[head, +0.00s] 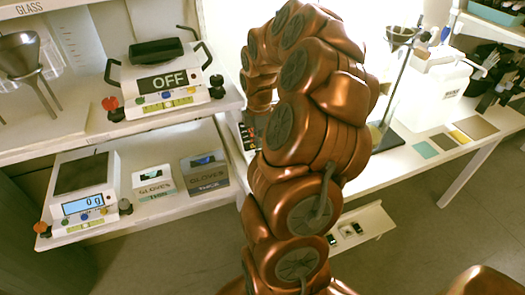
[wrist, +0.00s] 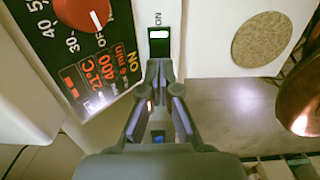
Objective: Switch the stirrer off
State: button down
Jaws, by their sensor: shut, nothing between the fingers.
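The stirrer's dark panel (wrist: 85,50) fills the upper left of the wrist view, with a red knob (wrist: 82,14) and lit orange and red text including 21°C, 400 and ON. Beside it is a black switch (wrist: 159,49) with a bright white-green light and the label ON. My gripper (wrist: 160,68) is shut and empty, its fingertips at the lower end of the switch. I cannot tell whether they touch it. In the head view my arm hides my gripper and most of the stirrer; only a dark panel edge (head: 247,137) shows.
A device reading OFF (head: 165,80) stands on the upper left shelf. A scale reading 0 g (head: 85,190) and two gloves boxes (head: 205,173) are below. A round tan pad (wrist: 262,38) lies right of the switch. A stand and white container (head: 430,90) are at right.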

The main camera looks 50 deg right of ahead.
jog(key=shift+f+b, duration=0.55)
jog(key=shift+f, duration=0.85)
dwell(0.9)
jog(key=shift+r+p, duration=1.4)
jog(key=shift+r, duration=2.15)
jog(key=shift+s, duration=0.1)
